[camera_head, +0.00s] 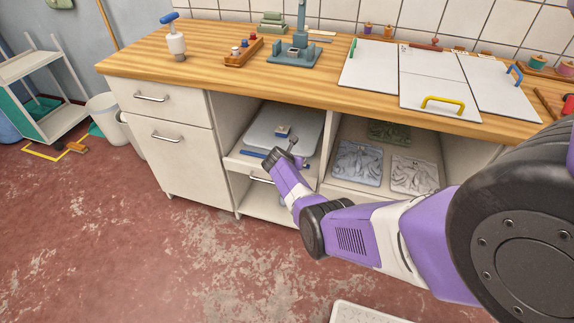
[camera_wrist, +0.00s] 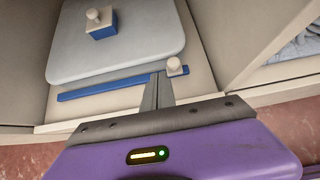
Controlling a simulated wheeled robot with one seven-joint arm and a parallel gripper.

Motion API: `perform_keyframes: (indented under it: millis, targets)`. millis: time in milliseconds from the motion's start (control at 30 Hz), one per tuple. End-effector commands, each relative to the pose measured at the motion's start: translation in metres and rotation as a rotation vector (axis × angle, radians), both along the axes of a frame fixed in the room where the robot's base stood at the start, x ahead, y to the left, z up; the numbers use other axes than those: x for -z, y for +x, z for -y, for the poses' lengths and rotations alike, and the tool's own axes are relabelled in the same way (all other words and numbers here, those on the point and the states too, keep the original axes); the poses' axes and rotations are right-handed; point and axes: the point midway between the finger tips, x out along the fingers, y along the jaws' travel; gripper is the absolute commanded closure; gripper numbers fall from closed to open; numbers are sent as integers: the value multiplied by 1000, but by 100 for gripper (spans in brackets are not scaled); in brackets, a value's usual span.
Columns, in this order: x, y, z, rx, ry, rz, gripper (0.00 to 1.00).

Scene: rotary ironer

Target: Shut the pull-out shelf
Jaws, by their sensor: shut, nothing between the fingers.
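The pull-out shelf (camera_head: 232,160) is a pale panel in the middle bay under the counter. A grey rounded board (camera_head: 262,125) lies on it, with a small blue block with a pale knob (camera_head: 283,131) on top.
A drawer and door cabinet (camera_head: 165,150) stands left of the bay. The right bay holds grey relief plates (camera_head: 357,162). The wooden counter (camera_head: 225,62) overhangs above, with white panels (camera_head: 370,65) on it. Red floor in front is mostly clear.

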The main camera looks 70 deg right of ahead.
Motion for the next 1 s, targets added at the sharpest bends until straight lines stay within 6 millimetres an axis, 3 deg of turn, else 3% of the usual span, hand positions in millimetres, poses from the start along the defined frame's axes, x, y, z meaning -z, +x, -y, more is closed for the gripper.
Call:
perform_keyframes:
  millis: [33,433,1000]
  targets:
    - [-14,0,-9,-4,-1,1,100]
    - [-50,-2,-57,-2,2,-1,100]
    - [-57,1,-64,41,0,63,100]
